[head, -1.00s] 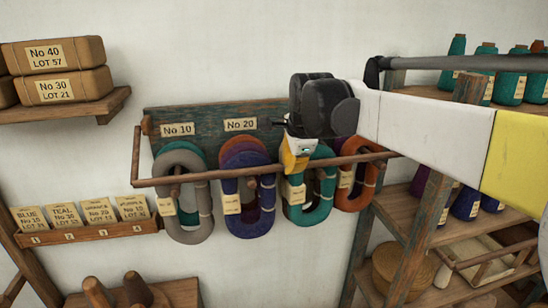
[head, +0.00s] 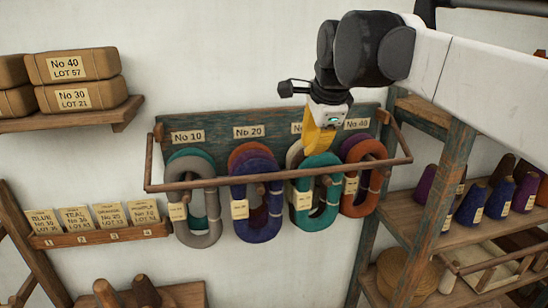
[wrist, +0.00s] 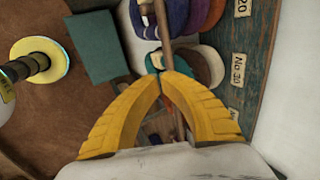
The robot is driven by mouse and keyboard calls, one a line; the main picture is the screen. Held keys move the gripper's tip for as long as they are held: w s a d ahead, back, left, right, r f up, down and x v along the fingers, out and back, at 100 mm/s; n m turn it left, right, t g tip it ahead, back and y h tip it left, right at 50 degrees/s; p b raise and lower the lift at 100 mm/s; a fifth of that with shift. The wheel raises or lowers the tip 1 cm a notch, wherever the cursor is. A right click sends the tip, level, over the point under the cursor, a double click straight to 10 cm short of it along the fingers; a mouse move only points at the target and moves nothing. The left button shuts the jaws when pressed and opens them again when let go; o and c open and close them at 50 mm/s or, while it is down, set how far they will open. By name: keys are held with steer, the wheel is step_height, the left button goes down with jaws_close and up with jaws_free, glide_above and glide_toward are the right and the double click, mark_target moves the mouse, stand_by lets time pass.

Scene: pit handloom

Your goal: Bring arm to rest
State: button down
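My gripper (head: 316,150) is in front of the upper part of the yarn rack, just above its front rail (head: 280,176). In the wrist view its yellow fingers (wrist: 160,74) arch together and their tips meet, with no object visible between them. My arm reaches in from the upper right. The teal hank (head: 318,190) hangs on the rack below the gripper, with a pale hank partly hidden behind it. Whether the fingertips touch the rail or a hank cannot be told.
Grey (head: 196,215), blue (head: 258,210) and orange (head: 362,180) hanks hang beside the teal one. The rack's backboard (head: 220,123) is close behind. A shelf post (head: 445,200) and cone shelves stand right. Wrapped bricks (head: 82,66) sit on a left shelf.

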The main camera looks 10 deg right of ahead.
steer(key=s+f+n+b, duration=0.6)
steer(key=f+b, duration=0.5)
steer(key=f, duration=0.7)
steer(key=s+a+f+n+t+b, duration=0.1)
steer(key=s+f+n+b, duration=0.5)
steer(key=f+b, duration=0.5)
steer(key=s+a+f+n+b, duration=0.1)
steer(key=s+f+n+b, duration=0.5)
steer(key=f, duration=1.9)
steer(key=s+b, duration=0.3)
steer(key=b, duration=0.2)
steer(key=shift+s+f, duration=0.3)
steer(key=shift+s, duration=0.05)
steer(key=shift+a, duration=0.15)
